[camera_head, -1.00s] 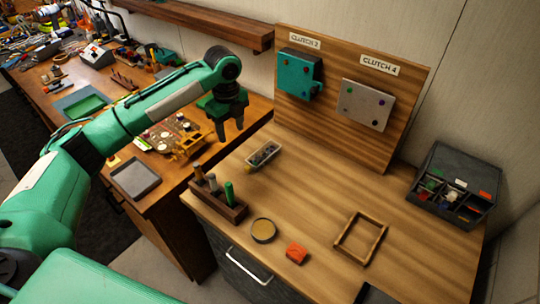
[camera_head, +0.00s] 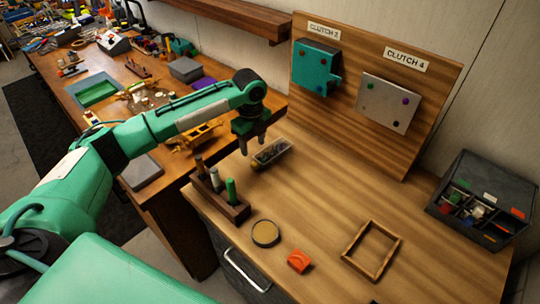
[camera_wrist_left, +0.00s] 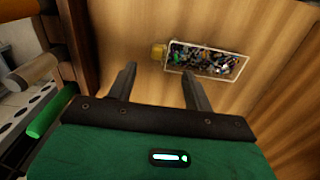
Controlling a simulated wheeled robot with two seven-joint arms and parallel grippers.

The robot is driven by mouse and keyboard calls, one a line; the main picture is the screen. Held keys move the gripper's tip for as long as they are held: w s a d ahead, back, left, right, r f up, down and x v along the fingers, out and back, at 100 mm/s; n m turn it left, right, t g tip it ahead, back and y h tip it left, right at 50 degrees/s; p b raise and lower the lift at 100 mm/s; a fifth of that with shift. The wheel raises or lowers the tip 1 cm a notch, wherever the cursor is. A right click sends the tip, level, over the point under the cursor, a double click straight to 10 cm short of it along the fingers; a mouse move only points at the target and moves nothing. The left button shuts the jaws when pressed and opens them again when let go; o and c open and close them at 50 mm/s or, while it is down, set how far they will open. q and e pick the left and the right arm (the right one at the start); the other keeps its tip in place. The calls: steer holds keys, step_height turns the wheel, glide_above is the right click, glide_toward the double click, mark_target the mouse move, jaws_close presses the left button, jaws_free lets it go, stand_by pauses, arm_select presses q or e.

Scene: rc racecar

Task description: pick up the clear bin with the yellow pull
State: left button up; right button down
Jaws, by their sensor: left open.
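The clear bin (camera_head: 272,152) stands on the wooden bench top near its back left, below the upright board. It holds small dark parts and has a yellow pull (camera_head: 255,167) at its near left end. In the left wrist view the bin (camera_wrist_left: 207,63) lies beyond the fingertips, up and to the right, with its yellow pull (camera_wrist_left: 158,52) at its left end. My left gripper (camera_head: 253,150) is open and empty, above and just left of the bin; it also shows in the left wrist view (camera_wrist_left: 158,75). My right gripper does not show.
A wooden rack (camera_head: 220,197) with upright handled tools stands close by at the bench's left edge. A round tin (camera_head: 265,233), an orange block (camera_head: 299,261) and a wooden frame (camera_head: 371,250) lie farther forward. A dark organizer (camera_head: 482,201) is at the right.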

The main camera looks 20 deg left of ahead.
mark_target(255, 163)
arm_select(q)
step_height(255, 163, down, 3)
steer(key=shift+w+f, duration=0.1)
steer(key=f+p, duration=0.1)
steer(key=f, duration=0.2)
steer(key=f+p, duration=0.1)
steer(key=shift+d+f+p, duration=0.25)
steer(key=shift+f+p, duration=0.05)
steer(key=shift+f, duration=0.35)
jaws_close()
steer(key=shift+r, duration=0.1)
